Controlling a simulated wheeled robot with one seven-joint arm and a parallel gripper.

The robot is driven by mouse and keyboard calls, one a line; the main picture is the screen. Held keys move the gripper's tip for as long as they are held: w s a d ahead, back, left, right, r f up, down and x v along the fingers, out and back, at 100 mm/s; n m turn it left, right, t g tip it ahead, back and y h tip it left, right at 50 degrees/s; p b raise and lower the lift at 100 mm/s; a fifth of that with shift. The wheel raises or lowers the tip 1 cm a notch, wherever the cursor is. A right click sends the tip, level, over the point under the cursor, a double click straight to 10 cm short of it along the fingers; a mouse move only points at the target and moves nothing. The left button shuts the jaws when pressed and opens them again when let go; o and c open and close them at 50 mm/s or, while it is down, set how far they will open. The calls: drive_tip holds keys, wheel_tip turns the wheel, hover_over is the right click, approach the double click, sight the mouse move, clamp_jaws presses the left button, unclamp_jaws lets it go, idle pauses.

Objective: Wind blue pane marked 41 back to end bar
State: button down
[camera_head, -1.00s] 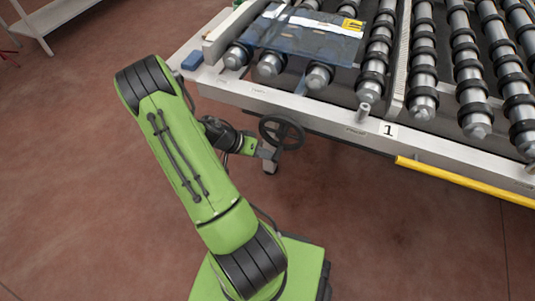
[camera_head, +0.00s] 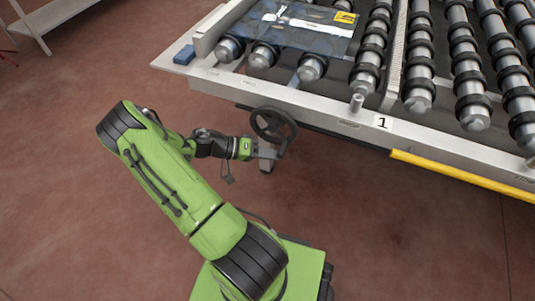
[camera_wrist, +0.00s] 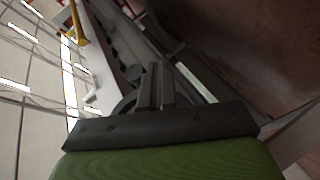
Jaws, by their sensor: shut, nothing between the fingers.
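The blue pane (camera_head: 300,27) lies flat on the rollers at the table's left end. It carries a white label and a yellow tag; I cannot read a number 41. A dark handwheel (camera_head: 273,126) sits below the table's front rail. My gripper (camera_head: 270,153) is at the wheel's lower side, its fingers shut with nothing between them. In the wrist view my two fingers (camera_wrist: 156,88) are close together in front of part of the wheel's rim. Whether they touch the rim I cannot tell. A pale bar (camera_head: 209,36) stands at the table's left end, left of the pane.
The front rail (camera_head: 300,103) has a white plate marked 1 (camera_head: 382,122). A yellow bar (camera_head: 460,176) runs along its right part. A small blue block (camera_head: 185,54) sits at the left corner. A white shelf (camera_head: 50,16) stands far left. Floor around my arm is clear.

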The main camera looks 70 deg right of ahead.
drive_tip(key=shift+s+r, duration=0.25)
drive_tip(key=shift+s, duration=0.25)
drive_tip(key=shift+s, duration=0.1)
idle(0.5)
drive_tip(key=shift+f, duration=0.1)
drive_tip(key=w+a+f, duration=0.2)
drive_tip(key=w+a, duration=0.1)
drive_tip(key=w, duration=0.8)
drive_tip(key=shift+w+f+b, duration=0.15)
drive_tip(key=shift+f+b, duration=0.25)
drive_tip(key=shift+b, duration=0.05)
